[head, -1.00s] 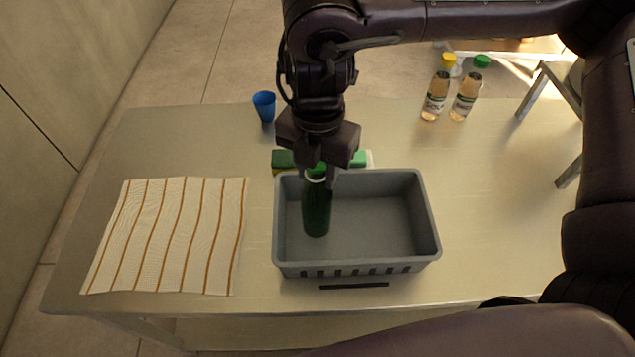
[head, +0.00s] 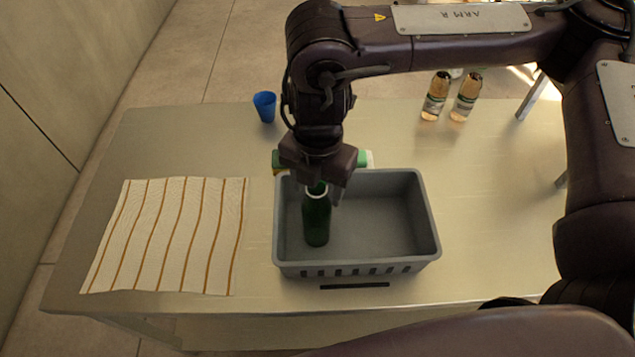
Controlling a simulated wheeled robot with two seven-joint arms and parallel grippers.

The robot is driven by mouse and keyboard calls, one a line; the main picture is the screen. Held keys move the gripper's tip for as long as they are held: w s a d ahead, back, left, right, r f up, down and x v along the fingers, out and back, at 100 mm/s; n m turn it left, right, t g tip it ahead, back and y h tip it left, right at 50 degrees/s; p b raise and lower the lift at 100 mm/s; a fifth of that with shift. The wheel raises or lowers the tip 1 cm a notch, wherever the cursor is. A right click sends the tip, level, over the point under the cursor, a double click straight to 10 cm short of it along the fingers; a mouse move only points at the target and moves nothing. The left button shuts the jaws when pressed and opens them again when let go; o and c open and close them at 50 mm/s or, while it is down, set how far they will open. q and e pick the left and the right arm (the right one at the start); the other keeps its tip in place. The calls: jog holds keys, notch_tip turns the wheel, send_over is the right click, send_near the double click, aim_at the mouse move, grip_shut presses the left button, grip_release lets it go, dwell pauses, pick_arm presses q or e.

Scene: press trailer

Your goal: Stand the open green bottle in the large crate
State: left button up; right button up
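The green bottle (head: 316,222) is upright inside the left part of the large grey crate (head: 428,215). My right gripper (head: 320,190) comes down from above at the bottle's neck and is shut on it. The gripper covers the bottle's mouth, so I cannot see whether it is open. The bottle's base is at or close to the crate floor; I cannot tell if it touches. My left gripper is not in view.
The right part of the crate is empty. A green and white item (head: 365,159) lies behind the crate. A blue cup (head: 265,106) and two labelled bottles (head: 436,97) (head: 466,98) stand at the back. A striped cloth (head: 168,235) lies to the left. A dark strip (head: 355,286) lies in front.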

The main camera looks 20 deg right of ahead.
notch_tip(320, 180, up, 12)
jog(key=shift+r, duration=0.15)
dwell(0.6)
dwell(0.4)
